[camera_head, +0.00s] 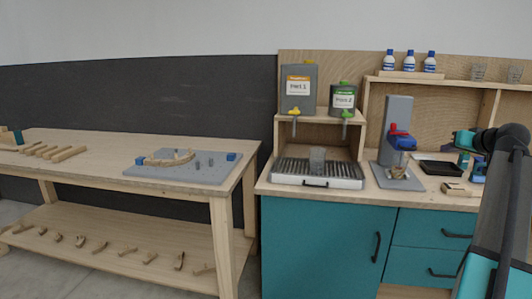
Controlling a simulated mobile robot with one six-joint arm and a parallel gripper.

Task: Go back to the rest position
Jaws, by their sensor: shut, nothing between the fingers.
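My arm rises along the right edge in the head view and bends left at its top. My gripper (459,138) is at its end, in front of the right-hand workbench's back panel and above the counter. It is small here; it is shut and holds nothing. Beneath it on the counter are a black tray (436,168) and a wooden piece (456,189). A small gap shows between the gripper and these things.
A press-like stand with a red and blue part (398,140) stands left of the gripper. A glass (317,160) sits on a grated drip tray (286,180) under two canisters. A wooden table (100,150) on the left carries a grey fixture plate (205,177) and wooden pieces.

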